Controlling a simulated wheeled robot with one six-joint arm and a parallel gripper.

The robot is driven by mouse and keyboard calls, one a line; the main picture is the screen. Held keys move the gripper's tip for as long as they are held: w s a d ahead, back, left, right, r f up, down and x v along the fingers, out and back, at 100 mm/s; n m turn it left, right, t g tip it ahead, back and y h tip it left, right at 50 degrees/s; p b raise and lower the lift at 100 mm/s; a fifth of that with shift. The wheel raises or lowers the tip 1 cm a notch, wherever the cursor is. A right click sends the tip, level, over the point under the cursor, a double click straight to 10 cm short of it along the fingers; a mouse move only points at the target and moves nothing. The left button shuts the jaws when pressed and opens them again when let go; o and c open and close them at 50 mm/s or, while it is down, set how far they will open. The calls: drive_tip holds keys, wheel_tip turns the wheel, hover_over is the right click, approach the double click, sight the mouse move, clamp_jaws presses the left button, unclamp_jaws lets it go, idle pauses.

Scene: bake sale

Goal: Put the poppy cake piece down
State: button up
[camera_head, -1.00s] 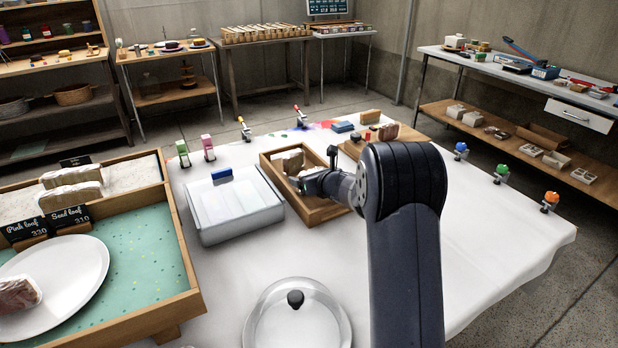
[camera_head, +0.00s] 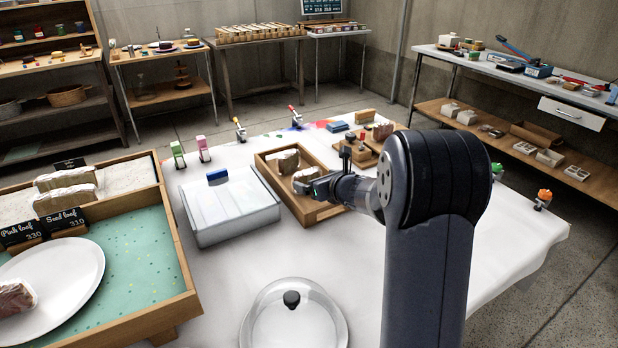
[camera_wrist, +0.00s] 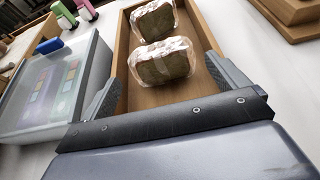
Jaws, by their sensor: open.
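Two plastic-wrapped cake pieces stand in the wooden tray (camera_head: 264,175) on the white-covered table. The nearer piece (camera_wrist: 165,64) is grey-brown and looks like the poppy cake piece; no label confirms it. It also shows in the head view (camera_head: 305,175), beside my gripper (camera_head: 318,187). A similar wrapped piece (camera_wrist: 153,20) stands behind it, apart from it. In the wrist view my gripper (camera_wrist: 164,74) is open, with one finger at each side of the tray's near end. The nearer piece rests on the tray floor ahead of the fingers, with clear space from both.
A clear-lidded box (camera_head: 232,208) stands left of the tray. A wooden board (camera_head: 366,158) with items lies behind and right. A glass dome with a black knob (camera_head: 291,299) stands in front. The display case (camera_head: 130,250) fills the left.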

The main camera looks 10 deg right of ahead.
drive_tip(key=shift+v, duration=2)
